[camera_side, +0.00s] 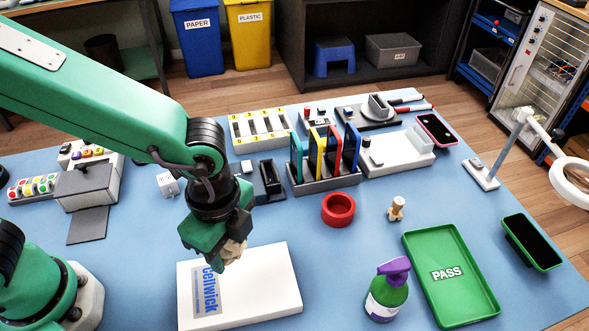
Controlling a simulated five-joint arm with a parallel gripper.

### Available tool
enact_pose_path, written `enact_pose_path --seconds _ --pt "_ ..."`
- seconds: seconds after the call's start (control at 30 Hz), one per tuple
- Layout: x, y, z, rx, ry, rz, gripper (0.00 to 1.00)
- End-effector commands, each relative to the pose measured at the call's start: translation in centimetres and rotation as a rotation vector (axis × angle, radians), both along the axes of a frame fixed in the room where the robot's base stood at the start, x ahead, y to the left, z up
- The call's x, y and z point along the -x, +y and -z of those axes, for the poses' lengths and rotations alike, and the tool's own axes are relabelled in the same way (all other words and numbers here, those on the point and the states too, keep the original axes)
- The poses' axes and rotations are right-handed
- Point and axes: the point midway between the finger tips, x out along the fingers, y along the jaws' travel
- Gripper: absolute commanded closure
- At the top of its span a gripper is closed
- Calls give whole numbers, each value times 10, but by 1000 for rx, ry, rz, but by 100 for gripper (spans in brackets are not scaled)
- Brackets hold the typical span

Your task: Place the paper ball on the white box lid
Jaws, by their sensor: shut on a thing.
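The paper ball (233,251) is a crumpled beige lump. My gripper (230,246) is shut on it, and the fingers hide part of it. The white box lid (262,290) lies flat on the blue table at the front, with blue "cellwick" print on its left part. My gripper and the ball appear over the lid's back left part. I cannot tell whether the ball touches the lid or is above it.
A green PASS tray (450,296) and a spray bottle (387,292) with a purple top stand to the right. A red ring-shaped bowl (338,209) and a wooden stamp (396,208) are behind. A colourful rack (322,172) stands further back.

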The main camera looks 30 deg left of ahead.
Motion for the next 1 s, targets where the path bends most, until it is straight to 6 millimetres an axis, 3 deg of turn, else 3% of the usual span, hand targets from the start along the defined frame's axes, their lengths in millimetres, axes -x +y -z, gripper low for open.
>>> enact_pose_path --seconds 0.33,0.7,1.0 --pt "9 -3 2 0 0 35 73" --pt "8 -3 37 -1 1 33 73" --pt "8 -3 43 0 0 33 73"
